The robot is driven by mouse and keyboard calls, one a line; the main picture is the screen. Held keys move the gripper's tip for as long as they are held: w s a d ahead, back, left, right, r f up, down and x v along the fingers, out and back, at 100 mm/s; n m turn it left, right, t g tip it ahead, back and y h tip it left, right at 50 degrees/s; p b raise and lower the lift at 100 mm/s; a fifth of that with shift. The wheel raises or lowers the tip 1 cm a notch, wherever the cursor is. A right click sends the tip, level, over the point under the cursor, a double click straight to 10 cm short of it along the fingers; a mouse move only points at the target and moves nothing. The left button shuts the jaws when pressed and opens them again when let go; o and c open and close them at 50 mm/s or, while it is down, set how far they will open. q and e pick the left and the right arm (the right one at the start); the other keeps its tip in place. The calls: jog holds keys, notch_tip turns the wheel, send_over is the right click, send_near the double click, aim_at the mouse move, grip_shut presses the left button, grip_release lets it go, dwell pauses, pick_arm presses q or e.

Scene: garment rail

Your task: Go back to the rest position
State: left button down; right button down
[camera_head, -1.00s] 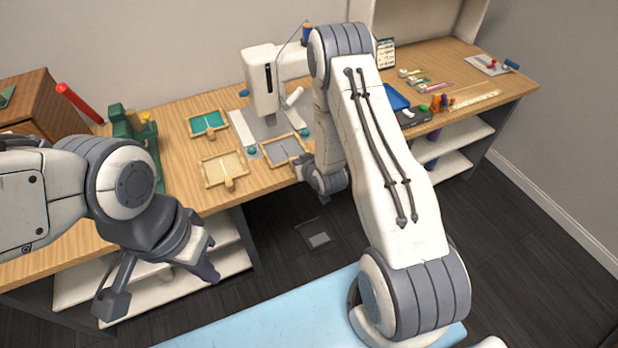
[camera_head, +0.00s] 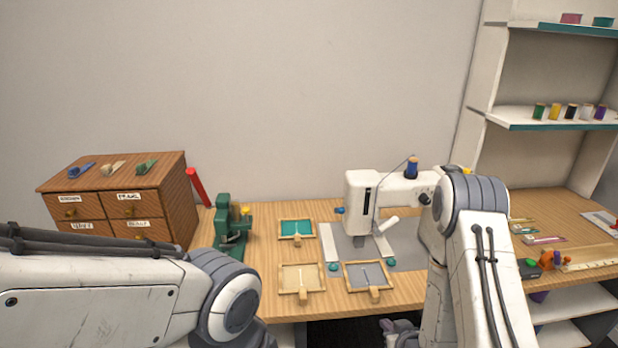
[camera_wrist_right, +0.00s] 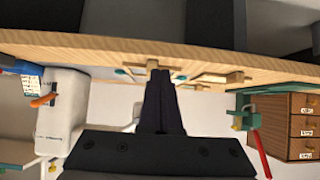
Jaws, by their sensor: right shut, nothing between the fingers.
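My right gripper (camera_head: 394,328) shows only in part at the bottom edge of the head view, low in front of the table's front edge. In the right wrist view its dark fingers (camera_wrist_right: 160,76) are together, with nothing between them. That view is upside down, and the fingertips overlap the table edge in the picture. My left arm crosses the lower left of the head view. Its gripper is out of frame.
The wooden worktable (camera_head: 412,290) carries a white sewing machine (camera_head: 360,205), several small wooden frames (camera_head: 302,279), a green device (camera_head: 230,222) and a drawer cabinet (camera_head: 160,195). Shelves with thread spools (camera_head: 570,112) stand at the right. A red cylinder (camera_head: 199,187) leans beside the cabinet.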

jog(key=s+a+r+n+g+y, duration=0.1)
jog(key=s+a+r+n+g, duration=0.15)
jog(key=a+r, duration=0.4)
jog(key=s+a+r+n+g, duration=0.25)
jog(key=a+r, duration=0.25)
jog(key=a, duration=0.3)
jog(key=s+a+r+g, duration=0.1)
jog(key=s+r+g, duration=0.1)
jog(key=s+r, duration=0.3)
jog(key=s+a+r+n+g, duration=0.1)
jog(key=s+r, duration=0.4)
jog(key=s, duration=0.9)
jog(key=a+g, duration=0.1)
jog(key=g, duration=0.1)
jog(key=shift+n+g+h, duration=0.3)
jog(key=shift+a, duration=0.1)
